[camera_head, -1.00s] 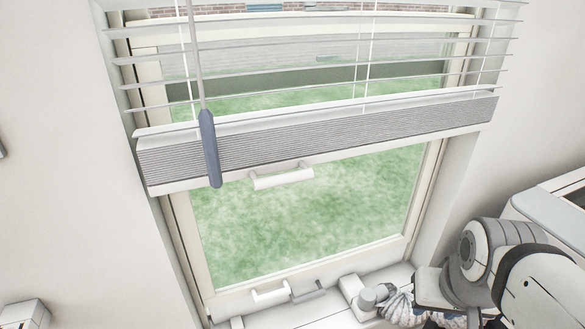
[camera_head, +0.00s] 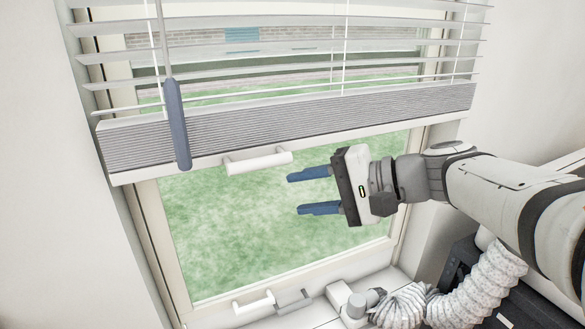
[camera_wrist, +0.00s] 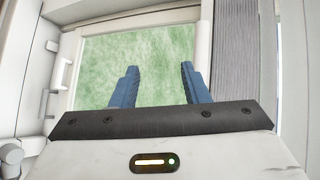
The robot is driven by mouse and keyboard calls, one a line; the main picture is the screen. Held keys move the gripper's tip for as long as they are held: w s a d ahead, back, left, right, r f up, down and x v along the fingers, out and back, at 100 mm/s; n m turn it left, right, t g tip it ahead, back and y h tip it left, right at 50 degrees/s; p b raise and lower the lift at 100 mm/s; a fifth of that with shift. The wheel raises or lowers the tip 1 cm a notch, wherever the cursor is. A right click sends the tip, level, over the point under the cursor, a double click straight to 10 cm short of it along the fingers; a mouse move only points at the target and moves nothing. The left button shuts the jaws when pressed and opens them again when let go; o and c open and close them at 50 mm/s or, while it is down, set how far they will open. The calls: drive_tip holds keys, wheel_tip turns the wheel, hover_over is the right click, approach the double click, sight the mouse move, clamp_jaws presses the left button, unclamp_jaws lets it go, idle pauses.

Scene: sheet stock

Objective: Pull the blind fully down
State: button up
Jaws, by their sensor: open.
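The blind (camera_head: 300,122) is partly lowered. Its open slats hang above a thick stack of slats on the bottom rail, and the lower part of the window is uncovered. A white bar handle (camera_head: 258,162) is fixed at the blind's bottom edge. My gripper (camera_head: 302,192) is open and empty, to the right of and slightly below the handle, in front of the glass. In the wrist view, its two blue fingers (camera_wrist: 158,80) are spread apart with grass seen between them. The blind's stacked slats (camera_wrist: 232,55) stand at the right there, apart from the fingers.
A blue-grey wand (camera_head: 177,125) hangs in front of the blind at the left. The window sill (camera_head: 315,310) holds a white handle (camera_head: 254,303), a grey latch (camera_head: 293,300) and a fitting at the right. Free room lies before the lower glass.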

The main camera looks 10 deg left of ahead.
sight(267, 164)
drive_tip(key=r+y, duration=0.1)
drive_tip(key=w+a+r, duration=0.1)
drive_tip(key=w+r+y, duration=0.1)
drive_tip(key=shift+w+a+r+t+y, duration=0.2)
drive_tip(key=shift+a+r+t+y, duration=0.05)
drive_tip(key=shift+a+t+y, duration=0.1)
drive_tip(key=shift+p+x, duration=0.4)
drive_tip(key=shift+x, duration=3.15)
drive_tip(key=shift+f, duration=0.1)
drive_tip(key=shift+c, duration=0.2)
clamp_jaws()
